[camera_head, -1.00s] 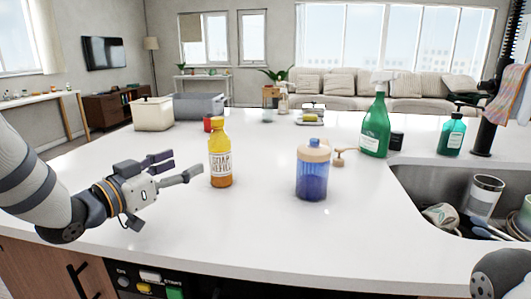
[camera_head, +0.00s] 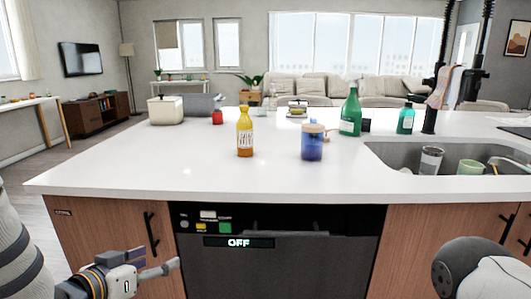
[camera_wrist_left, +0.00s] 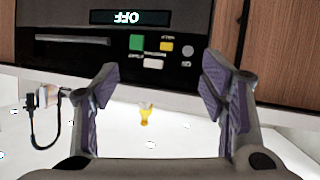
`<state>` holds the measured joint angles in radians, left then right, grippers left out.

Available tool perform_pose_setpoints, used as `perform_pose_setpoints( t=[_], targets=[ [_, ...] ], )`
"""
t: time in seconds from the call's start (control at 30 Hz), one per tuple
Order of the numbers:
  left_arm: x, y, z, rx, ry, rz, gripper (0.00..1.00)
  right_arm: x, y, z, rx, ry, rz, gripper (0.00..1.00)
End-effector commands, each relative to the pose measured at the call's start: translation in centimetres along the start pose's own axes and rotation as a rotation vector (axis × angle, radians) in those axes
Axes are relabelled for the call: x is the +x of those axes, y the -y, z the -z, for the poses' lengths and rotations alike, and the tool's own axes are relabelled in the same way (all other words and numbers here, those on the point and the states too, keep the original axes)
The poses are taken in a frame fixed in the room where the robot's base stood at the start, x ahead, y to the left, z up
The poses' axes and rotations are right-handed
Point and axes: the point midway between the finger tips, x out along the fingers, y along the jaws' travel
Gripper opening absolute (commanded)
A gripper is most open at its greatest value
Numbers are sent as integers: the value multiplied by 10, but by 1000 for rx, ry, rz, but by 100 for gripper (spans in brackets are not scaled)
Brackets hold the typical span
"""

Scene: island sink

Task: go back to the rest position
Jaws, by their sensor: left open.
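My left gripper (camera_head: 157,262) is low at the left, in front of the island's wooden cabinet and below the level of the white countertop (camera_head: 180,175). It is open and empty. In the left wrist view its two fingers (camera_wrist_left: 160,82) stand wide apart with nothing between them. That view is upside down, with the black dishwasher panel (camera_wrist_left: 75,20) at the top. Part of my right arm shows at the lower right of the head view; its gripper is out of view.
The sink (camera_head: 395,153) is at right. The dishwasher (camera_head: 285,255) and cabinets form the island's front.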

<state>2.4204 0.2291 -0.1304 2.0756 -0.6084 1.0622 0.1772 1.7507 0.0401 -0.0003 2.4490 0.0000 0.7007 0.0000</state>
Motion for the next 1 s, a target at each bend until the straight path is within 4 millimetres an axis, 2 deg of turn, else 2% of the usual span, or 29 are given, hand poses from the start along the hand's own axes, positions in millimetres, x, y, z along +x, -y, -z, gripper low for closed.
perform_pose_setpoints(
  t=[0.03, 0.07, 0.1, 0.17, 0.2, 0.27, 0.3, 0.37, 0.4, 0.5, 0.6, 0.63, 0.73, 1.0],
  targets=[
    [-5, -4, -45, -34, 106, 24, 66, -1, 0, 1, 0, -3, 0, 47],
    [-10, -7, -72, -51, 171, 41, 66, -1, 0, 1, 0, -4, 0, 47],
    [-19, -11, -109, -75, 262, 64, 66, -1, 0, 1, 0, -4, 0, 47],
    [-40, -20, -164, -109, 405, 97, 66, -2, 0, 1, 0, -5, 0, 47],
    [-58, -26, -199, -131, 503, 121, 66, -3, 0, 1, 0, -5, 1, 47],
    [-90, -38, -248, -158, 654, 152, 66, -3, 0, 1, 0, -7, 1, 47],
    [-115, -46, -278, -175, 754, 171, 66, -4, 0, 1, 0, -8, 1, 47],
    [-155, -59, -317, -195, 900, 199, 66, -4, 0, 2, 0, -10, 1, 47],
    [-182, -67, -337, -207, 990, 216, 66, -4, 0, 2, 0, -11, 1, 47],
    [-241, -85, -372, -225, 1175, 248, 66, -5, 0, 2, 0, -13, 1, 47],
    [-278, -96, -387, -234, 1289, 266, 66, -6, 0, 3, 0, -14, 1, 47],
    [-285, -98, -389, -236, 1308, 270, 66, -6, 0, 3, 0, -15, 1, 47],
    [-295, -100, -392, -237, 1337, 275, 66, -6, 0, 3, 0, -14, 1, 47],
    [-295, -100, -392, -237, 1337, 275, 66, -6, 0, 3, 0, -14, 1, 47]
  ],
)
